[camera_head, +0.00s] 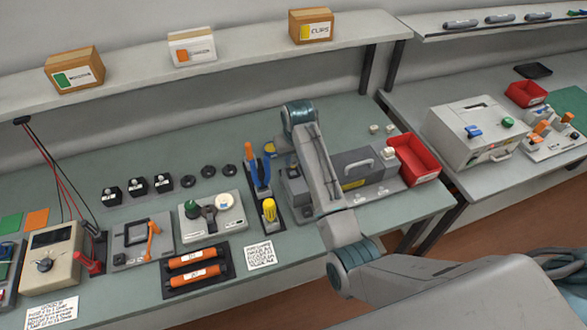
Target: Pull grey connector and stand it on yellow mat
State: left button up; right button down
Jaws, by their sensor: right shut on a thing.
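My right arm reaches in from the lower right, and its link rises over the bench and bends down. My right gripper (286,172) is low at the left end of the grey box with a handle (360,163), beside the tool rack. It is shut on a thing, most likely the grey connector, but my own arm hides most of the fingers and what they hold. I cannot make out the connector clearly. My left gripper is out of view.
A red bin (414,159) stands right of the grey box. The rack with a blue-handled tool and a yellow-handled tool (270,210) is close left of the gripper. A grey knob panel (212,214) and an orange-cylinder tray (194,270) lie further left.

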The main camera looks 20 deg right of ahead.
aim_at(293, 156)
jog(key=shift+r, duration=0.65)
jog(key=shift+r, duration=1.95)
jog(key=shift+f, duration=0.1)
